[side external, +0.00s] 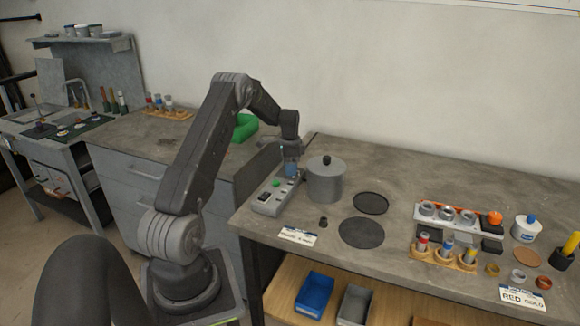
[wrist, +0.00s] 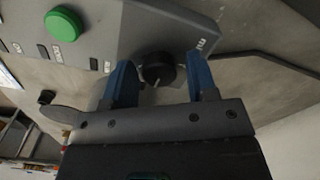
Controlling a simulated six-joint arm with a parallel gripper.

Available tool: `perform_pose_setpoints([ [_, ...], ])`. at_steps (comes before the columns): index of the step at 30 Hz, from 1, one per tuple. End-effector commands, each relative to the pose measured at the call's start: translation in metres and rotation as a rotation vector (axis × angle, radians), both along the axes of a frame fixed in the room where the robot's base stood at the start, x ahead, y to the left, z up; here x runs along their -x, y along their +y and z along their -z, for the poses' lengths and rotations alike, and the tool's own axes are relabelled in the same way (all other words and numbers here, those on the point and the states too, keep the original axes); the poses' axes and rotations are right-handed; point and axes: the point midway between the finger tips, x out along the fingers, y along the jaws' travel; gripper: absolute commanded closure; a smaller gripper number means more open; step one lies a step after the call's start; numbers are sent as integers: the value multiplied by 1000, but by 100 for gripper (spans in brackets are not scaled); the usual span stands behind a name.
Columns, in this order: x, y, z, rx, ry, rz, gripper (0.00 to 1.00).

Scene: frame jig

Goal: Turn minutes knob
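The control panel (side external: 268,203) is a grey box on the bench, beside the grey pot. In the wrist view, its sloped face (wrist: 150,30) carries a round black knob (wrist: 158,68) with a pale pointer mark. Small white lettering beside the knob is too small to read surely. My gripper (wrist: 160,78) has two blue fingers, one on each side of the knob. They are apart, with a visible gap at the right finger; contact on the left is unclear. In the side view my gripper (side external: 291,170) points down at the panel's far end, and the knob is hidden there.
A green button (wrist: 63,24) stands on the panel. The lidded grey pot (side external: 325,182) is close to the right of my gripper. Two dark discs (side external: 361,232) lie on the bench, and a small dark cylinder (side external: 323,222) stands near the label card (side external: 297,236).

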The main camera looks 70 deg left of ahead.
Motion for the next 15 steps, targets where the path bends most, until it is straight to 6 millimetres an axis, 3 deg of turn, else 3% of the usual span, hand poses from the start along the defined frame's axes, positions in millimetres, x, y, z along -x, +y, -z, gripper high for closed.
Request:
perform_pose_setpoints([
  [2, 0, 0, 0, 0, 0, 0, 55],
  [12, 0, 0, -1, -1, 0, 0, 88],
  [15, 0, 0, -1, -1, 0, -1, 90],
])
